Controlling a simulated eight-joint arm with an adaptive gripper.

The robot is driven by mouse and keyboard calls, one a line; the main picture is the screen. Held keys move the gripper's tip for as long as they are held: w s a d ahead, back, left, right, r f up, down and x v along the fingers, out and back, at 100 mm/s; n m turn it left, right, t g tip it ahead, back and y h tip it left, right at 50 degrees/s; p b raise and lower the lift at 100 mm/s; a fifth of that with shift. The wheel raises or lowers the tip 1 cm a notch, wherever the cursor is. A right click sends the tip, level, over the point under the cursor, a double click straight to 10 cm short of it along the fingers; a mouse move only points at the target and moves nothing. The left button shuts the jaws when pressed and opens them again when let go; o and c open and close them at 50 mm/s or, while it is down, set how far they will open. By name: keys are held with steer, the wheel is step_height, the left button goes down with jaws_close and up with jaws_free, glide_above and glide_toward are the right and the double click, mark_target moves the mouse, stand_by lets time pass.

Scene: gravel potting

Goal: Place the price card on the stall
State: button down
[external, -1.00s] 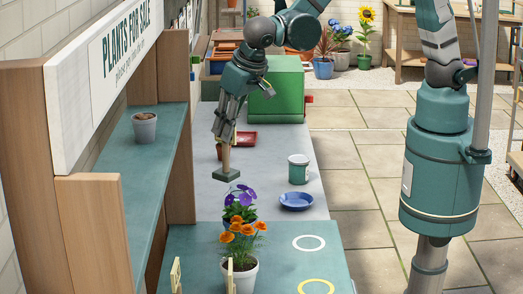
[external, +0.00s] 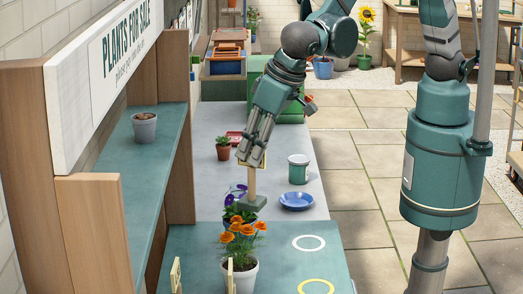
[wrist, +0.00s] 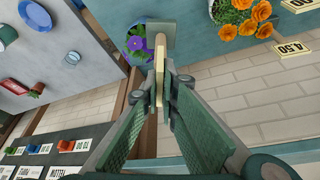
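My gripper (external: 252,162) is shut on a wooden post (external: 251,183) with a flat grey-green foot (external: 250,203). The wrist view shows the post (wrist: 160,48) between the fingertips and the foot (wrist: 162,29) beyond them. No printed face shows on the held piece, so I cannot tell whether it is the price card. The foot hangs near the purple flowers (external: 233,193), behind the orange flowers (external: 243,233). A price card reading 4.50 (wrist: 292,47) is at the stall's edge in the wrist view. The stall (external: 190,255) has a teal top.
A blue dish (external: 297,201) and a green-and-white tin (external: 299,169) stand on the grey bench. A wooden shelf unit (external: 180,135) rises on the left.

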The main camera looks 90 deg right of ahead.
steer(key=s+a+f+n, duration=0.1)
steer(key=s+a, duration=0.1)
steer(key=a, duration=0.7)
steer(key=s+a+f+n+y+b, duration=0.1)
steer(key=s+a+f+n, duration=0.1)
steer(key=a, duration=0.8)
steer(key=s+a+f+n+b, duration=0.1)
steer(key=s+a, duration=0.2)
steer(key=a, duration=0.6)
steer(key=shift+a+f+n+y, duration=0.15)
steer(key=shift+a+n+y, duration=0.15)
steer(key=shift+n+y, duration=0.1)
steer(key=shift+w+f, duration=0.1)
steer(key=shift+f, duration=0.05)
steer(key=shift+f, duration=3.1)
steer(key=shift+f+p, duration=0.45)
steer(key=shift+f, duration=1.45)
steer(key=c, duration=2.7)
jaws_free()
steer(key=shift+o, duration=0.2)
